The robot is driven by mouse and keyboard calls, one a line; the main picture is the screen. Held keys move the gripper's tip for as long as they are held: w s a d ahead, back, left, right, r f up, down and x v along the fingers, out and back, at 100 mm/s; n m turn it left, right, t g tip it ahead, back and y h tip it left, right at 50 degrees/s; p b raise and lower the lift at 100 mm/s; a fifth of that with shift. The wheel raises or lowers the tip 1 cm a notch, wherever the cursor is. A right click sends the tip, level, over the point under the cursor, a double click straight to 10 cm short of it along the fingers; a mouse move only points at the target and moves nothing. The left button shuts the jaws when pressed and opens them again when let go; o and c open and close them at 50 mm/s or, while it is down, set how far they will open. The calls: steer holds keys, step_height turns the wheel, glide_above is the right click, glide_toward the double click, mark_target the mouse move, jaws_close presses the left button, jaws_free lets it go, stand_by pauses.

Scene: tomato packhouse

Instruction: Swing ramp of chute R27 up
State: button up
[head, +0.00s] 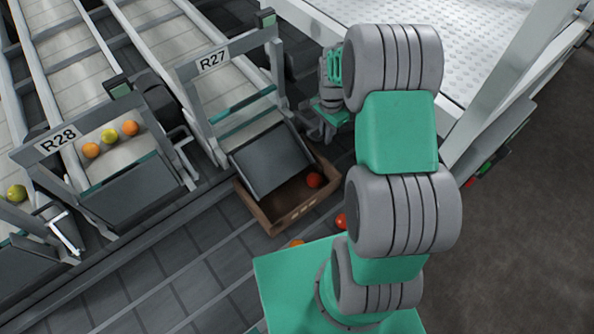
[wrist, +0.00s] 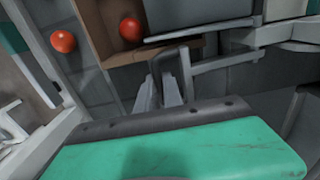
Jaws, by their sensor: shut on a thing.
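The ramp of chute R27 (head: 272,160) is a dark grey panel under the frame with the R27 sign (head: 212,61). It slopes down with its lower edge over a brown crate (head: 268,226). My gripper (head: 328,118) is at the right side of the ramp, partly hidden by my arm. In the wrist view, the fingers (wrist: 168,90) are shut on a grey bar (wrist: 222,64) beside the ramp (wrist: 198,14). The exact grip point is partly hidden. The crate (wrist: 95,32) holds a red tomato (head: 314,180), also visible in the wrist view (wrist: 130,28).
Chute R28 (head: 58,140) at left has its dark panel (head: 130,194) raised, with several tomatoes (head: 110,135) behind it. A red tomato (head: 341,220) and an orange one (head: 296,243) lie outside the crate, near my base.

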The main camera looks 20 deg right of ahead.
steer(key=r+p, duration=0.1)
steer(key=w+r, duration=0.1)
steer(key=r, duration=0.1)
steer(key=shift+a+r+p, duration=0.15)
steer(key=shift+p, duration=0.25)
steer(key=shift+w+a+r+p, duration=0.2)
steer(key=shift+w+r+p, duration=0.2)
steer(key=shift+r, duration=0.3)
steer(key=shift+w+a+r+p, duration=0.15)
steer(key=shift+w+r+p, duration=0.2)
steer(key=shift+r, duration=0.35)
steer(key=shift+w, duration=0.1)
steer(key=shift+w+a+r+p, duration=0.25)
steer(key=shift+w+r, duration=0.25)
steer(key=shift+r, duration=0.1)
steer(key=shift+w+a+r+p, duration=0.2)
steer(key=shift+w+r, duration=0.25)
steer(key=shift+r, duration=0.1)
